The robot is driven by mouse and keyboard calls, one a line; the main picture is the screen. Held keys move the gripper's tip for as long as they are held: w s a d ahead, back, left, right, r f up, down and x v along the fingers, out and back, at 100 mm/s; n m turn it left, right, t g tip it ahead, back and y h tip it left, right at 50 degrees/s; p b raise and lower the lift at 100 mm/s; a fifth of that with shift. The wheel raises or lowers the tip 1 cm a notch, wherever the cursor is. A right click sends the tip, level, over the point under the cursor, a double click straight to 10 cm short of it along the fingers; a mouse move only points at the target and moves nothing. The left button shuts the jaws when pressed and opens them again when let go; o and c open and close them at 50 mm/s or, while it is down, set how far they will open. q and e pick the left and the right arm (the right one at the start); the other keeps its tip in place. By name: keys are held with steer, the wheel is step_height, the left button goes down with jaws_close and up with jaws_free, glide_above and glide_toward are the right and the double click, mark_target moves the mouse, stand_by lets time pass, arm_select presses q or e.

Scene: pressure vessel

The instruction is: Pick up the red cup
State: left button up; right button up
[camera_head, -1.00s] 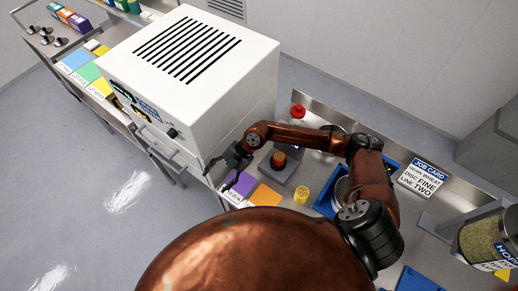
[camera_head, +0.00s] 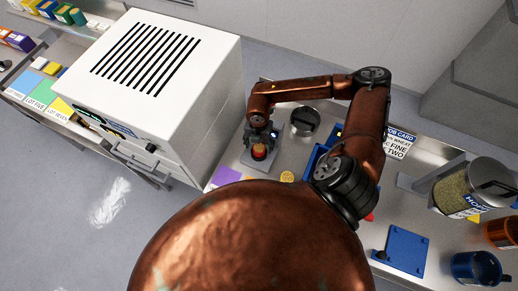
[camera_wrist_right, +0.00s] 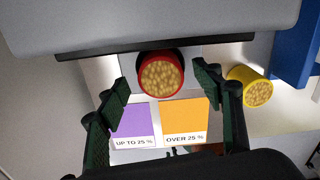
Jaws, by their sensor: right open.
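The red cup (camera_wrist_right: 160,62), filled with pale tan grains, stands upright in the wrist view between my right gripper's two dark fingers. In the head view the red cup (camera_head: 259,153) is on a grey device at the bench. My right gripper (camera_wrist_right: 162,88) is open, with a finger on each side of the cup and clear gaps to it. In the head view the right gripper (camera_head: 260,138) is at the cup and partly covers it. How far the fingertips reach down beside the cup is hard to tell. My left gripper is not in view.
A yellow cup of grains (camera_wrist_right: 250,88) stands right of the red cup. A purple card (camera_wrist_right: 132,122) and an orange card (camera_wrist_right: 184,118) lie in front. A large white vented box (camera_head: 165,65) stands left; a blue tray (camera_head: 318,155) is right.

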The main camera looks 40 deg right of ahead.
steer(key=shift+f, duration=1.25)
steer(key=shift+c, duration=0.6)
steer(key=shift+r, duration=0.1)
steer(key=c, duration=1.3)
